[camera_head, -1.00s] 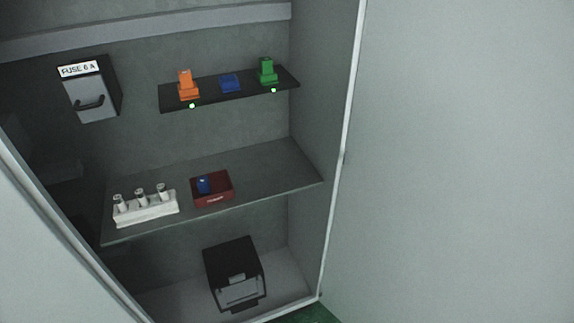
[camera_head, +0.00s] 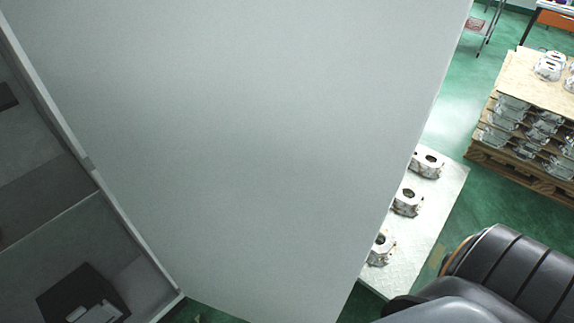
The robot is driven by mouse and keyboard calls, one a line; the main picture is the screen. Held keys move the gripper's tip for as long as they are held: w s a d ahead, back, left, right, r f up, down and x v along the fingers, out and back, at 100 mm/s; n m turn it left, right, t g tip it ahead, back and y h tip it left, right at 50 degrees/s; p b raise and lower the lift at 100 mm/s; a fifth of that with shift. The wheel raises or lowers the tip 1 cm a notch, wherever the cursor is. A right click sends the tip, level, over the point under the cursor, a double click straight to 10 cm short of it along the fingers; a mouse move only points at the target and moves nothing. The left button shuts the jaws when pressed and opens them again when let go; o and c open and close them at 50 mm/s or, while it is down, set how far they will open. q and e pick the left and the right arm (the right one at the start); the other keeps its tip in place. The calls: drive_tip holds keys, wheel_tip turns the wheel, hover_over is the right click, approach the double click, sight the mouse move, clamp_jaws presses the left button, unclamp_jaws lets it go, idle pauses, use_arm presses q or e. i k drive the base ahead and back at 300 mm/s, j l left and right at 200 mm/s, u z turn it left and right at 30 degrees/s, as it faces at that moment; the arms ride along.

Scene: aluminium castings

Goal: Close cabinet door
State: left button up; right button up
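The cabinet door (camera_head: 270,150) is a large pale grey panel that fills the middle of the head view. It stands open, hinged along the cabinet's right edge. The cabinet (camera_head: 50,225) is partly visible at the left, with its dark inside and a shelf exposed. A black box with a light front (camera_head: 82,297) sits at the bottom of the cabinet. Part of my dark arm shows at the lower right, beyond the door's outer edge. Neither gripper is in view.
Several metal castings (camera_head: 408,200) stand on a pale board (camera_head: 425,235) behind the door. A wooden pallet stack (camera_head: 525,125) with more castings is at the upper right. A metal-legged rack (camera_head: 484,30) stands farther back. Green floor (camera_head: 455,110) lies open between them.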

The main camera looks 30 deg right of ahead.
sight(261, 151)
drive_tip(key=k+l, duration=0.1)
drive_tip(key=l, duration=0.4)
drive_tip(key=k+l, duration=0.1)
drive_tip(key=l, duration=0.95)
drive_tip(key=k+l, duration=0.15)
drive_tip(key=l, duration=0.35)
drive_tip(key=k+l+u, duration=0.1)
drive_tip(key=l, duration=0.45)
drive_tip(key=k+l, duration=0.1)
drive_tip(key=l, duration=0.4)
drive_tip(key=k+l, duration=0.1)
drive_tip(key=l, duration=0.4)
drive_tip(key=l+u, duration=0.15)
drive_tip(key=u, duration=0.35)
drive_tip(key=k+l+u, duration=0.1)
drive_tip(key=u, duration=0.35)
drive_tip(key=k+l+u, duration=0.1)
drive_tip(key=u, duration=0.4)
drive_tip(key=l+z, duration=0.35)
drive_tip(key=i+l, duration=0.05)
